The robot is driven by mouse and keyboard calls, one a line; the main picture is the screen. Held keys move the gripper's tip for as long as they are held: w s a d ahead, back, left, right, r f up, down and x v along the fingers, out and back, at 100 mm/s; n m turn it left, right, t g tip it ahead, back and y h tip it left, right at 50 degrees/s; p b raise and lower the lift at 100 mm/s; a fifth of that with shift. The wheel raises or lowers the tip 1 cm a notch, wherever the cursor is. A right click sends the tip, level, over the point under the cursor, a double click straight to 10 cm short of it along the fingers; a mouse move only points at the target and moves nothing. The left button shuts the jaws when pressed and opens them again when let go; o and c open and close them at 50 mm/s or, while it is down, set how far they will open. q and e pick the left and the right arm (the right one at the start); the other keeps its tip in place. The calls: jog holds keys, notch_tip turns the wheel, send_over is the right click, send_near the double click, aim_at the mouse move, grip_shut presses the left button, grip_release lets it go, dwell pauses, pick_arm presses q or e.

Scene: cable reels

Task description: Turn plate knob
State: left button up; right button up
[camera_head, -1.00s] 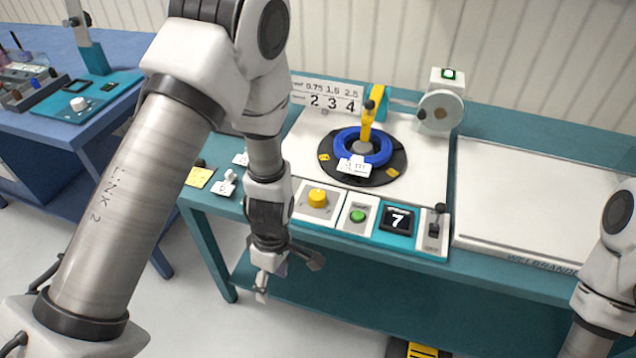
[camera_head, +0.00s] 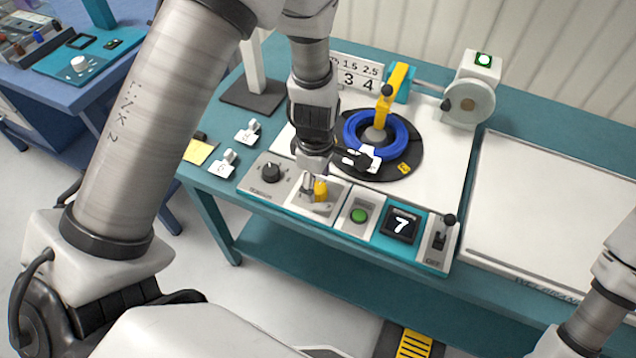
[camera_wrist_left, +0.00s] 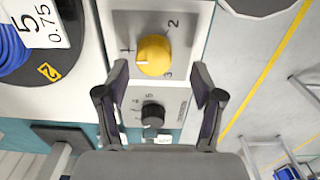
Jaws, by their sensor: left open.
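A round yellow knob (camera_head: 321,190) sits on a light panel at the front of the bench. In the left wrist view the open fingers (camera_wrist_left: 160,78) are on either side of the picture, with the yellow knob just ahead of the tips. Contact cannot be told. The right gripper is out of view.
A black knob (camera_head: 271,172) with a number scale is beside the yellow one. A green button (camera_head: 358,215), a display reading 7 (camera_head: 401,224) and a lever switch (camera_head: 439,238) follow to the right. Behind stands a blue cable coil (camera_head: 395,135) on a black plate (camera_head: 412,155).

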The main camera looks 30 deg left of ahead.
aim_at(318, 188)
pick_arm(q)
jog(key=f, duration=0.1)
jog(key=w+f, duration=0.1)
jog(key=f, duration=0.1)
jog(key=shift+f, duration=0.2)
jog(key=shift+s+r, duration=0.2)
jog(key=c, duration=1.1)
jog(key=shift+c, duration=0.2)
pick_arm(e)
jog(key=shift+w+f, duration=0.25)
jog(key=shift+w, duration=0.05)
